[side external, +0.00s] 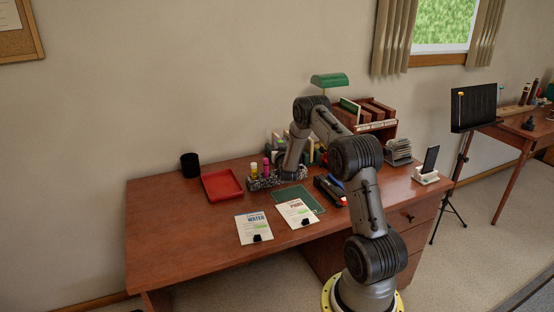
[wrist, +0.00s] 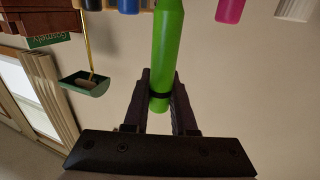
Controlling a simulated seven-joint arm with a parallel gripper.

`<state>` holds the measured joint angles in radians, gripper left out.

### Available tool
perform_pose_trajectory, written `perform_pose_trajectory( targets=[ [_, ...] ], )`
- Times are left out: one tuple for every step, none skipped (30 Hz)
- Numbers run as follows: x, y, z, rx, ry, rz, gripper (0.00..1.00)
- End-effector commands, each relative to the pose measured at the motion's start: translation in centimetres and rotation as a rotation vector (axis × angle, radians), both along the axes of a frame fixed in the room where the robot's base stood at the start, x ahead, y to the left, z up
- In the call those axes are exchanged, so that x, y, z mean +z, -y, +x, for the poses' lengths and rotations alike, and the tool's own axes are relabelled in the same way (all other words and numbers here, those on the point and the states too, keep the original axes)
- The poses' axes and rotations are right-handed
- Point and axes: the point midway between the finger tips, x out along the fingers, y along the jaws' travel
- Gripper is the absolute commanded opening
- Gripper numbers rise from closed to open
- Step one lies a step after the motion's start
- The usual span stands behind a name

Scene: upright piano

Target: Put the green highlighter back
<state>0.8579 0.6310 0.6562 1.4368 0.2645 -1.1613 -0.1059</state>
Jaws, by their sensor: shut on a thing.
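The green highlighter (wrist: 167,48) is between the fingers of my gripper (wrist: 160,95) in the wrist view. The gripper is shut on it, and its top end runs out of the picture. In the side view my gripper (side external: 288,172) is low over the right part of a dark speckled holder (side external: 262,183) on the desk. A yellow marker (side external: 253,169) and a pink marker (side external: 266,165) stand in the holder. The pink one also shows in the wrist view (wrist: 230,10). I cannot make out the green highlighter in the side view, nor whether it touches the holder.
A red tray (side external: 222,184) and black cup (side external: 190,165) stand to the left. A green mat (side external: 300,197), two cards and a dark stapler-like object (side external: 328,188) lie in front and right. A green lamp (side external: 329,80) rises behind. The desk's left front is clear.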

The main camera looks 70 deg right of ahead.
Motion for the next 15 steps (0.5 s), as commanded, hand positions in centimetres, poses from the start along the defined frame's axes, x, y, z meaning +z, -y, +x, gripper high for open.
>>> perform_pose_trajectory(
  targets=[
    [-1.3,0.5,0.4,0.000,-0.004,0.005,0.00],
    [-1.7,0.8,0.6,0.000,-0.004,0.005,0.00],
    [-2.3,1.2,0.9,0.000,-0.003,0.004,0.00],
    [-2.7,1.5,1.1,0.000,-0.004,0.005,0.00],
    [-3.1,1.8,1.3,0.000,-0.003,0.004,0.00],
    [-3.5,2.1,1.5,0.001,-0.003,0.003,0.00],
    [-3.8,2.3,1.7,0.001,-0.001,0.003,0.00],
    [-4.0,2.4,1.8,0.001,-0.001,0.003,0.00],
    [-4.3,2.6,1.9,0.001,-0.001,0.003,0.00],
    [-4.4,2.7,2.0,0.001,-0.001,0.003,0.00],
    [-4.5,2.8,2.1,0.001,-0.001,0.003,0.00],
    [-4.6,2.9,2.1,0.001,-0.001,0.003,0.00],
    [-4.8,3.0,2.2,0.001,-0.001,0.003,0.00],
    [-4.9,3.1,2.3,0.001,-0.001,0.003,0.00],
    [-5.3,3.3,2.4,0.001,-0.002,0.004,0.00]
  ],
)
